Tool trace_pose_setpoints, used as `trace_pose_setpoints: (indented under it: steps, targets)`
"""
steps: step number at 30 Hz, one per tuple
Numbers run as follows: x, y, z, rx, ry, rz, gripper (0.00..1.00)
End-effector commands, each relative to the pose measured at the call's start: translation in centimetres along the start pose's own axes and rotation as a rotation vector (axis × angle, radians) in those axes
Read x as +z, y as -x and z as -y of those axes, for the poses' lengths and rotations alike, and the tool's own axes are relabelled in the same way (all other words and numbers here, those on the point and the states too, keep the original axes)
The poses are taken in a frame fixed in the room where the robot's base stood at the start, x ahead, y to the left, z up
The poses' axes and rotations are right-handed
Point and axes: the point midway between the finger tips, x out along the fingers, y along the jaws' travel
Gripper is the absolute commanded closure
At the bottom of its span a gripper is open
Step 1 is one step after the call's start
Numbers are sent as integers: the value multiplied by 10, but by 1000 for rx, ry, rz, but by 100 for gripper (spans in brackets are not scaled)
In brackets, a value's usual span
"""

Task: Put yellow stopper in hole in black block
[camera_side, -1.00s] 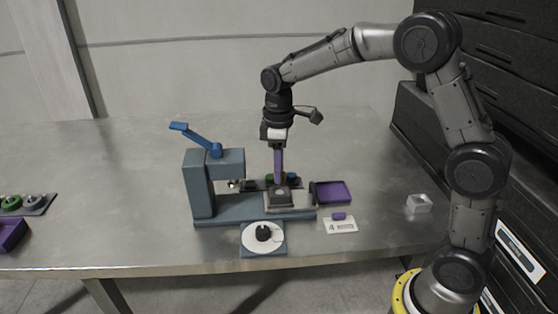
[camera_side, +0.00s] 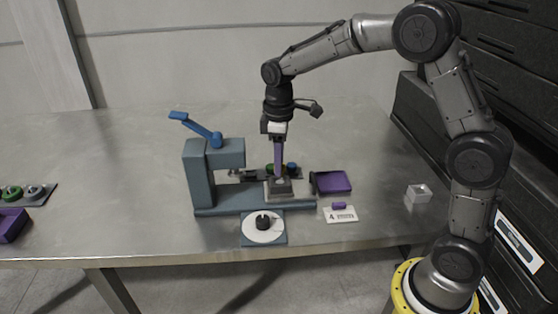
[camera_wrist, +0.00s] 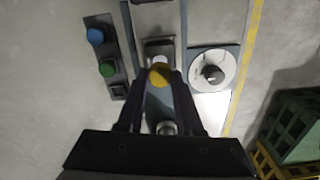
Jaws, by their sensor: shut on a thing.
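My gripper (camera_side: 279,176) points straight down over the fixture's right part. In the wrist view its fingers (camera_wrist: 160,78) are shut on the yellow stopper (camera_wrist: 160,76), which shows between their tips. In the side view the stopper cannot be made out. I cannot tell whether the stopper touches the block, and the hole is not clearly visible.
A blue-grey press (camera_side: 198,178) with a blue lever stands left of my gripper. A white dial (camera_side: 264,228) is in front. Green and blue buttons (camera_wrist: 107,68) are behind. A purple tray (camera_side: 332,182), a number card (camera_side: 341,214) and a clear cube (camera_side: 419,193) lie right.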

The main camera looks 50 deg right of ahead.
Motion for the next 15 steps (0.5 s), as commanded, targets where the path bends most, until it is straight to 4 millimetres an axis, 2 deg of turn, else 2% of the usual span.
trace_pose_setpoints:
  steps: [15]
  targets:
    - [0,-10,0,-1,0,1,100]
